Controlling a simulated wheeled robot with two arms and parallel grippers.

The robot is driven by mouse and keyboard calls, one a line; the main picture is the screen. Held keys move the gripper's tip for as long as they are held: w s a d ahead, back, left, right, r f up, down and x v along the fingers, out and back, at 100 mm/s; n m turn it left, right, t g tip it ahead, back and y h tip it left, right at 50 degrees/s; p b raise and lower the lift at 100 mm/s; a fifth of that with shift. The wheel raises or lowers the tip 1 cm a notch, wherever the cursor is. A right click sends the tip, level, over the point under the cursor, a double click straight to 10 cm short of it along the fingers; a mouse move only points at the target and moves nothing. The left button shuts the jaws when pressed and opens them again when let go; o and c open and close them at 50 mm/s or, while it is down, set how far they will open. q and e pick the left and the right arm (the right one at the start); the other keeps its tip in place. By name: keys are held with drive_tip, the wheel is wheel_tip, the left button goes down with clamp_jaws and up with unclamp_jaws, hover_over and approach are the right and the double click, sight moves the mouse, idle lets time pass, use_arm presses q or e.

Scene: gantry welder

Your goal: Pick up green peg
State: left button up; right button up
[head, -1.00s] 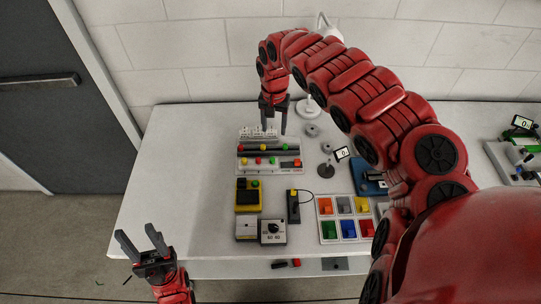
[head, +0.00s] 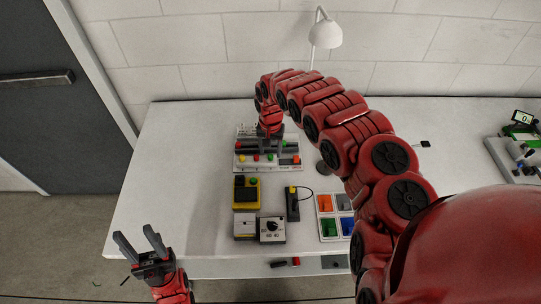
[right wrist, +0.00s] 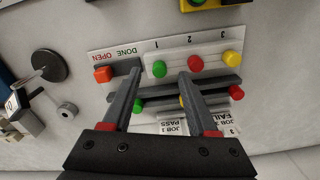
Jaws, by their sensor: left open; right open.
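In the right wrist view a green peg (right wrist: 159,68) stands in the row of the board (right wrist: 178,56) marked 1, 2, 3, with a red peg (right wrist: 195,64) and a yellow peg (right wrist: 232,58). A second green peg (right wrist: 138,105) is in the other row, with a yellow peg (right wrist: 183,100) partly hidden by my finger and a red peg (right wrist: 236,92). My right gripper (right wrist: 160,74) is open and empty above the board; the row-one green peg appears between its fingertips, not gripped. In the head view my left gripper (head: 134,233) is open and empty at the table's front left.
In front of the board are a yellow box (head: 246,192), a dial box (head: 272,229), a black joystick box (head: 292,204) and a tray of coloured bins (head: 326,218). The table's left side is clear.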

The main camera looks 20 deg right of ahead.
sight(271, 159)
drive_tip(key=shift+f, duration=1.15)
clamp_jaws()
